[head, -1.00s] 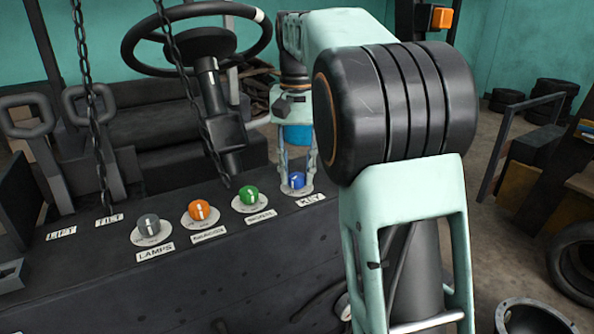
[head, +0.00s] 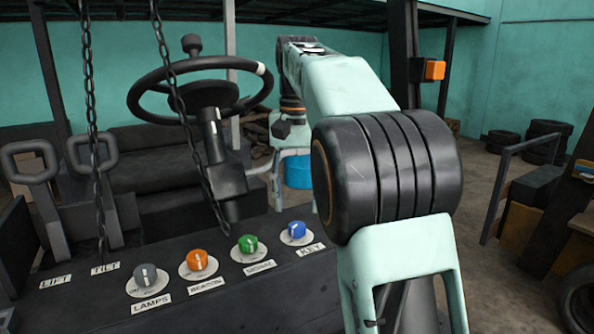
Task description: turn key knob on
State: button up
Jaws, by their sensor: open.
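The blue key knob (head: 297,230) sits on a pale round plate at the right end of the dark panel, with a KEY label in front of it. A small light mark shows on its face, but its exact angle is hard to tell. My gripper (head: 293,192) is open and empty above and behind the knob in the picture. Its thin fingers point down and appear apart from the knob. My arm's large black joint partly hides the area right of the fingers.
Green (head: 248,244), orange (head: 197,260) and grey (head: 146,276) knobs stand in a row left of the key knob. The steering wheel (head: 140,108) and its column rise behind them. Chains (head: 91,120) hang at the left. A blue container (head: 298,172) appears behind the fingers.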

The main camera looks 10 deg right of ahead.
aim_at(297, 225)
notch_tip(297, 225, up, 7)
dwell(0.5)
dwell(0.3)
